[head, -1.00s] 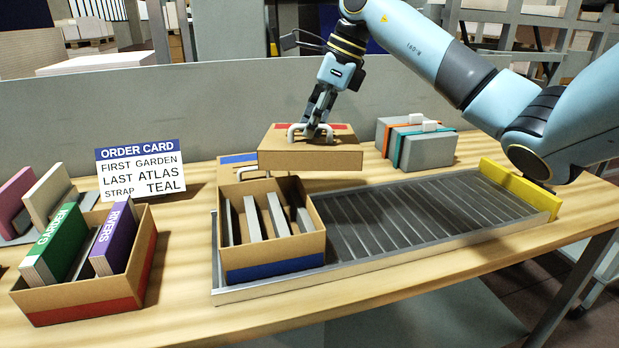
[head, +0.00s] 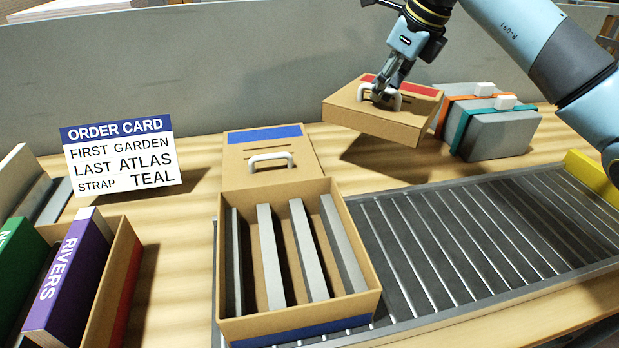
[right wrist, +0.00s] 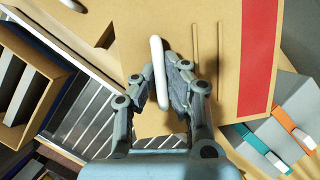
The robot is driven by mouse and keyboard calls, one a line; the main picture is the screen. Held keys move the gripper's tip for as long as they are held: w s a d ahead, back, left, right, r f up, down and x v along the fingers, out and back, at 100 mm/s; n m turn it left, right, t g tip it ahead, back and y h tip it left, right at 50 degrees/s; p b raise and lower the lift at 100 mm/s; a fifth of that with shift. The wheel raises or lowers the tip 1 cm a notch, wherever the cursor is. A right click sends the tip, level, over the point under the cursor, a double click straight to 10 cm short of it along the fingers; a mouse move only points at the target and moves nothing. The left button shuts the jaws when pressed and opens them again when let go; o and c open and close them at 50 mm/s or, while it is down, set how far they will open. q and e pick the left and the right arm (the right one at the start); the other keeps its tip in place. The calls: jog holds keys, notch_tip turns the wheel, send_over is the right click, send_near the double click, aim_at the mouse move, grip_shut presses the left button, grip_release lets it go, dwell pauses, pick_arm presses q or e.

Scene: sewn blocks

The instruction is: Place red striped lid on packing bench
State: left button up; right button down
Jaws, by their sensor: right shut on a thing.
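The red striped lid (head: 372,124) is a flat cardboard lid with a red band along its far edge and a white handle. My right gripper (head: 381,94) is shut on that handle. It holds the lid slightly tilted above the packing bench (head: 330,158), with a shadow below. In the right wrist view the lid (right wrist: 228,75) fills the middle, and the fingers of my gripper (right wrist: 160,75) stand on both sides of the handle. My left gripper is not in view.
A blue striped lid (head: 262,171) lies behind an open blue-banded box (head: 300,328) with grey dividers on the roller conveyor (head: 450,240). Grey blocks with orange and teal straps (head: 497,138) stand right of the held lid. An order card (head: 121,155) and book box (head: 125,270) are left.

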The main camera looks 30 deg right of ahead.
aim_at(399, 102)
jog(key=f, duration=0.5)
jog(key=shift+w+d+f, duration=0.2)
jog(key=shift+w+f, duration=0.05)
jog(key=shift+f, duration=0.15)
notch_tip(399, 102, down, 5)
jog(key=shift+r, duration=0.15)
jog(key=c, duration=1.5)
grip_release()
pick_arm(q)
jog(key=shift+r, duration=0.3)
pick_arm(e)
jog(key=shift+o, duration=0.2)
jog(key=shift+r, duration=0.15)
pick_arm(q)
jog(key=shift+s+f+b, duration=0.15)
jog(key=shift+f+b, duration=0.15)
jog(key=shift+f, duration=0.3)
pick_arm(e)
jog(key=v, duration=1.2)
jog(key=shift+s, duration=0.1)
